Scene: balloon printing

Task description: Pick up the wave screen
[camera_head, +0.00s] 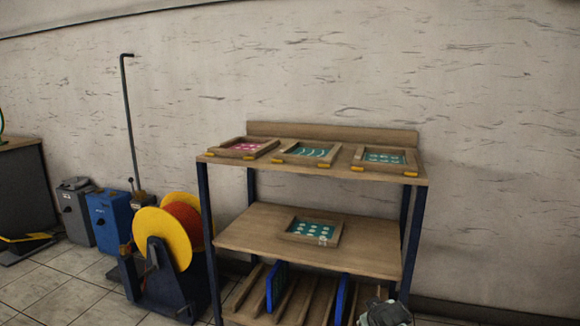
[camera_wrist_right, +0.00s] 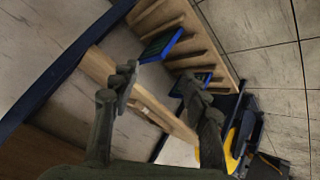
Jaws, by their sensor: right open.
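Three framed screens lie on the top shelf in the head view. The middle one, a teal screen with white curved lines, looks like the wave screen (camera_head: 308,151). A pink-patterned screen (camera_head: 243,147) lies to its left and a teal screen with small white marks (camera_head: 385,158) to its right. A screen with pale dots (camera_head: 313,230) lies on the middle shelf. My right gripper (camera_wrist_right: 160,92) is open and empty in the right wrist view. Part of it shows low at the right in the head view, below and apart from the screens. My left gripper is not in view.
The wooden rack (camera_head: 250,238) has dark blue posts and a slatted bottom shelf holding blue panels (camera_head: 276,287). A yellow and orange reel (camera_head: 167,236) stands left of it. Yellow clips line the top shelf's front edge. The wall behind is bare.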

